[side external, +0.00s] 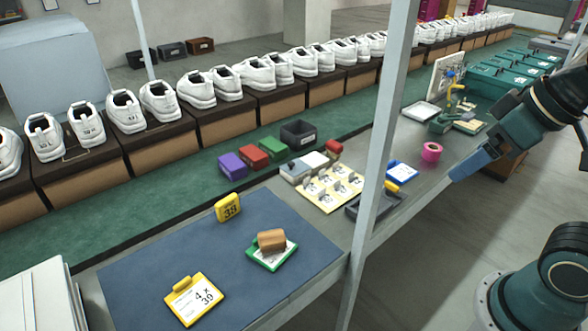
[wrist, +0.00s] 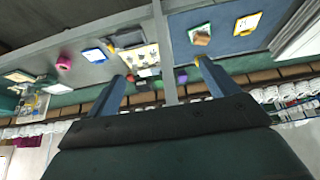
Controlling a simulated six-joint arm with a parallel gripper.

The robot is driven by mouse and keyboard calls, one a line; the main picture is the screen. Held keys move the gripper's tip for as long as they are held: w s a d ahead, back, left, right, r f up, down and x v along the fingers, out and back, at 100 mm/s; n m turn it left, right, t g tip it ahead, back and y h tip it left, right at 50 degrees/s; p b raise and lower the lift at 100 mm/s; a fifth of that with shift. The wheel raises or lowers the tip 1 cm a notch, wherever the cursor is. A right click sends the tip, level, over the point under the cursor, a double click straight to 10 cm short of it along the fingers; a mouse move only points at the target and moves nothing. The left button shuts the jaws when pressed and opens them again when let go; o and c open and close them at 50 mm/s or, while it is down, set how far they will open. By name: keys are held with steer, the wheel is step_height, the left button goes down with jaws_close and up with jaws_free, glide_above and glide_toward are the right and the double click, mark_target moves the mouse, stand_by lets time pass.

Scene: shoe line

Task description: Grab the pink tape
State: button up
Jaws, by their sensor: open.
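The pink tape (side external: 431,152) is a small roll standing on the grey bench, right of the blue-framed card, in the side view. It also shows in the wrist view (wrist: 64,63), at the upper left, outside the jaws. My gripper (wrist: 163,72) is open, with its two blue fingers spread apart and nothing held between them. In the side view my gripper (side external: 468,170) is at the right, beside the bench and to the right of the tape, apart from it. Its fingers overlap in that view.
A grey post (side external: 379,130) rises at the bench front, left of the tape. A blue-framed card (side external: 402,171) and a dark tray (side external: 368,207) lie left of it. A green tape dispenser (side external: 443,122) stands behind it. White shoes on boxes line the conveyor.

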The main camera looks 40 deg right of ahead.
steer(key=w+d+r+m+h, duration=0.1)
steer(key=w+d, duration=0.3)
steer(key=w, duration=0.3)
steer(key=w+d+r+m, duration=0.2)
steer(key=w+d, duration=0.2)
steer(key=w, duration=0.2)
steer(key=w+d+f+m+g+h, duration=0.15)
steer(key=w+d+f, duration=0.25)
steer(key=w+d, duration=0.75)
steer(key=m, duration=0.5)
glide_above(436, 151)
steer(key=s+a, duration=0.2)
steer(key=s, duration=0.1)
step_height(436, 151, down, 22)
steer(key=shift+g+h, duration=0.35)
steer(key=shift+g, duration=0.2)
steer(key=shift+w+a+x, duration=0.15)
steer(key=shift+x, duration=2)
steer(key=shift+w+a+x, duration=0.1)
steer(key=shift+a+x, duration=0.05)
steer(key=shift+x, duration=2)
steer(key=shift+d+f, duration=0.1)
steer(key=shift+f, duration=0.05)
steer(key=shift+w+f, duration=0.1)
steer(key=shift+f, duration=0.05)
